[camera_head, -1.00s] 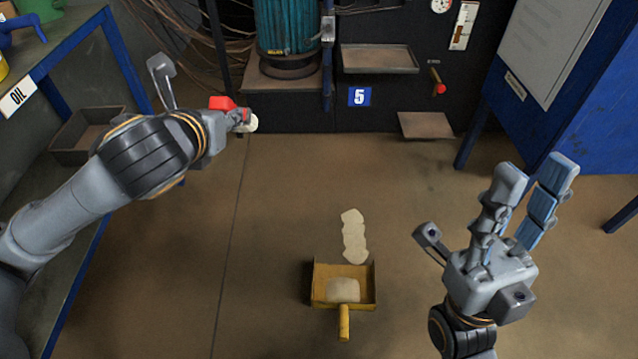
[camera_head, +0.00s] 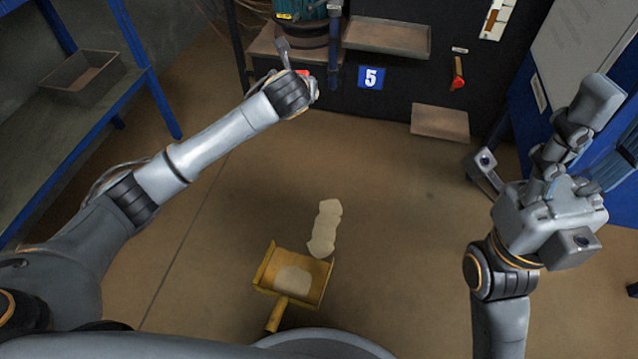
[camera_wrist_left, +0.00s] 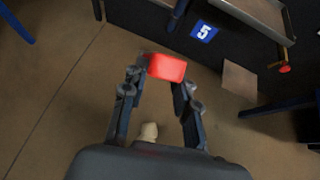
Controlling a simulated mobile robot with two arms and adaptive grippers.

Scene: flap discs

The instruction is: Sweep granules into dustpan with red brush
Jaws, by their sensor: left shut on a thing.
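A yellow dustpan (camera_head: 318,291) lies on the floor with its handle toward me. A pale patch of granules (camera_head: 293,279) lies in it. A strip of pale granules (camera_head: 325,228) lies on the floor beyond its open side. My left gripper (camera_head: 303,82) is out past the strip, near the machine. It is shut on the red brush (camera_wrist_left: 166,67), which shows between its fingers in the left wrist view; in the head view the hand hides most of the brush. My right gripper (camera_head: 592,130) is spread open and empty at the right, above the floor.
A black machine panel with a "5" label (camera_head: 370,77) and trays stands at the back. A blue-framed shelf with a bin (camera_head: 80,77) is at left, a blue cabinet (camera_head: 519,110) at right. The floor between is clear.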

